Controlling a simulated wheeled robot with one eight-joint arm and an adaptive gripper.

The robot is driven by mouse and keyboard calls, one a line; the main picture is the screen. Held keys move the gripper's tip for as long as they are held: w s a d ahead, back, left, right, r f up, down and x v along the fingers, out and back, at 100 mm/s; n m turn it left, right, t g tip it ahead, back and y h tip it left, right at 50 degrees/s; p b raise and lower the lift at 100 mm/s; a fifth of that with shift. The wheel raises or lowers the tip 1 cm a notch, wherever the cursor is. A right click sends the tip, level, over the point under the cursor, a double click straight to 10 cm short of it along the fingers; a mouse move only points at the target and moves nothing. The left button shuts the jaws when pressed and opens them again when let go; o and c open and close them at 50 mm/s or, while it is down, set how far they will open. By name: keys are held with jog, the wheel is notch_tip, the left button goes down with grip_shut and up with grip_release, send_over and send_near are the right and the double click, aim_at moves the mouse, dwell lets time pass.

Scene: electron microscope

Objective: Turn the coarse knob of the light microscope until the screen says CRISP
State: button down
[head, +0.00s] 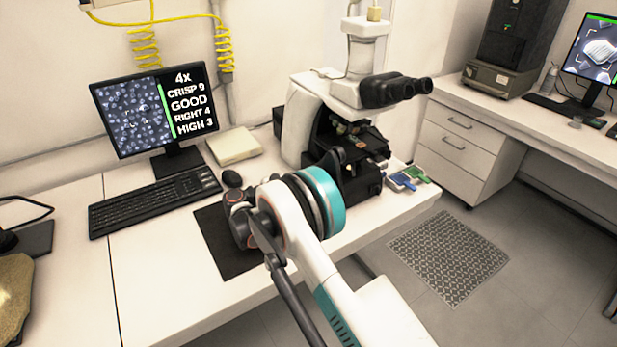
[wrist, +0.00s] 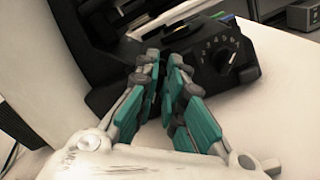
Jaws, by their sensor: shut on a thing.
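The light microscope (head: 325,110) is white with black eyepieces and a dark stage and base; it stands on the white bench. My gripper (wrist: 163,62) has its teal-backed fingers drawn together against the dark side of the microscope in the wrist view. It is shut on the coarse knob, which is mostly hidden between the fingertips. In the head view my arm hides the fingers. The screen (head: 155,108) shows a cell picture, a green bar and the text "4x, CRISP 9, GOOD, RIGHT 4, HIGH 3".
A numbered dial (wrist: 222,56) on the microscope base is close right of my fingers. A keyboard (head: 155,203), a mouse (head: 231,179) and a dark mat (head: 222,245) lie left of my arm. Blue and green slide holders (head: 405,179) lie right of the microscope. Floor is open at right.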

jog(key=c, duration=1.7)
grip_release()
jog(key=shift+s+a, duration=0.1)
jog(key=shift+a, duration=0.05)
jog(key=v, duration=1.1)
jog(key=shift+s+a, duration=0.25)
